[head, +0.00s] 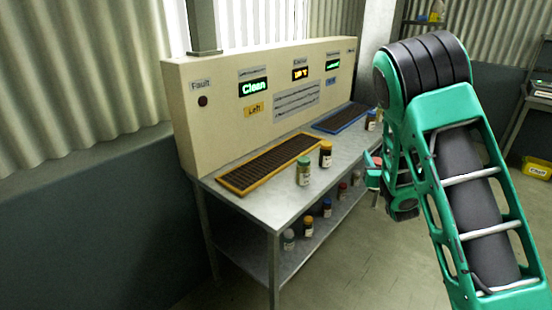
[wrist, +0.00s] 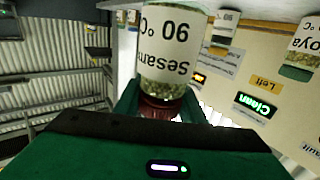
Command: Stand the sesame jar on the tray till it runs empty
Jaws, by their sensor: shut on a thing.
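My gripper (wrist: 163,98) is shut on the sesame jar (wrist: 168,48), gripping it around its dark red lid. The wrist view is upside down; the jar looks upright, lid up, with a white label reading "Sesame 90 °C" and pale seeds behind the glass. In the head view my gripper (head: 373,178) is just right of the bench's front edge; the jar there is mostly hidden. On the bench, a yellow-rimmed grated tray (head: 222,183) lies at left and a blue-rimmed one (head: 314,127) at right. Both look bare.
A green-lidded jar (head: 303,173) and an orange-lidded dark jar (head: 326,156) stand right of the yellow tray. Another jar (head: 370,121) is by the blue tray. Several jars are on the lower shelf. The panel shows "Clean" (head: 253,87) above a "Left" label (head: 254,110).

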